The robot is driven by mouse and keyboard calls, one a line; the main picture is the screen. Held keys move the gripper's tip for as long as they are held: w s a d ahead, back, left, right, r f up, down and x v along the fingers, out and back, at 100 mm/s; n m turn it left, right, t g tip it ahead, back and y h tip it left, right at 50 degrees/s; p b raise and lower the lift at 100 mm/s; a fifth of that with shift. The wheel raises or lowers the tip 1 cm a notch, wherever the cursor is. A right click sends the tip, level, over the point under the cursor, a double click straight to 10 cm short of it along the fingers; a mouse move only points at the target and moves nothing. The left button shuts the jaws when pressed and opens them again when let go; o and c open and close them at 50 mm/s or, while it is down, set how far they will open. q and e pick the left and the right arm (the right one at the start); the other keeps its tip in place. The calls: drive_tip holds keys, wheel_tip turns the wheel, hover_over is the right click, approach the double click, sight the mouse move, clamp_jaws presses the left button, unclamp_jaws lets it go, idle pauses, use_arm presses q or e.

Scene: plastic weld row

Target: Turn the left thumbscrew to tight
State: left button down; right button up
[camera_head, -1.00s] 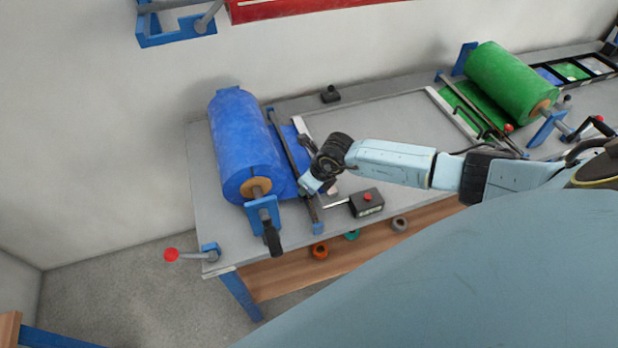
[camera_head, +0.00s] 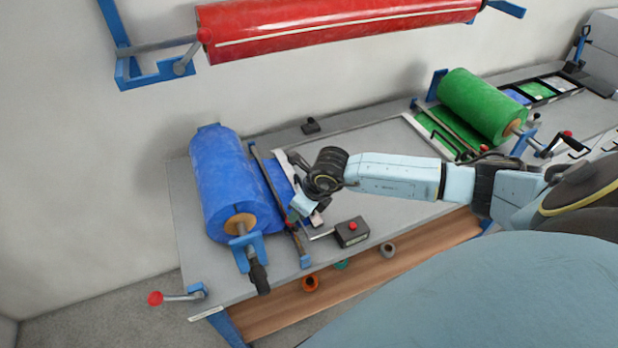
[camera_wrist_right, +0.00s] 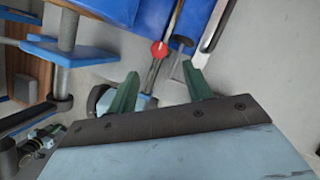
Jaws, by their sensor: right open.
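The right gripper (camera_head: 297,212) is over the front part of the thin rail (camera_head: 270,185) beside the blue roll (camera_head: 220,180). In the right wrist view its two green fingers (camera_wrist_right: 160,74) are spread apart with nothing held between them. Just beyond the fingertips are a red knob (camera_wrist_right: 159,49) and a dark round-headed piece (camera_wrist_right: 181,43) near the rail. I cannot tell for certain which piece is the left thumbscrew; in the head view that spot is partly hidden by my right gripper. My left gripper is not in view.
A black box with a red button (camera_head: 352,232) stands just right of the gripper. A red-ended lever (camera_head: 170,297) sticks out at the table's left front corner. A green roll (camera_head: 481,105) lies farther right. The grey tabletop (camera_head: 345,165) behind my arm is mostly clear.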

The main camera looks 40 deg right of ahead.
drive_tip(key=v, duration=0.6)
drive_tip(key=shift+r, duration=0.2)
